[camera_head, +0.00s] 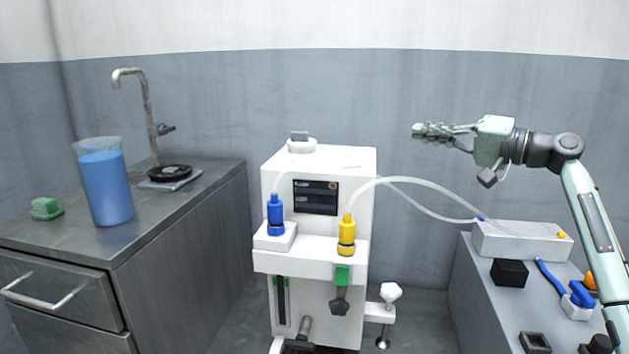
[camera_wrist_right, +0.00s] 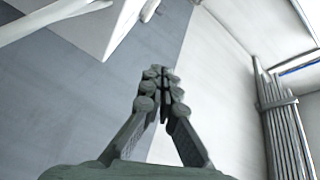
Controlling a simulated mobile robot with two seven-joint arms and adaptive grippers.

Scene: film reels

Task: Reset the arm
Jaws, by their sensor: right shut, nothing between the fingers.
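My right arm (camera_head: 593,220) comes in from the right edge in the head view, raised above the right-hand counter. Its gripper (camera_head: 418,131) points left, in the air above and to the right of the white machine, touching nothing. In the right wrist view the two fingers of the gripper (camera_wrist_right: 160,72) meet at their tips with nothing between them. My left gripper is not in either view.
The white machine (camera_head: 360,165) with blue and yellow fittings stands in the middle. Tubes run to a white box (camera_head: 510,238) on the right counter (camera_head: 480,300). The left counter (camera_head: 95,240) holds a blue-filled beaker (camera_head: 106,185), a reel (camera_head: 170,172) and a tap (camera_head: 147,100).

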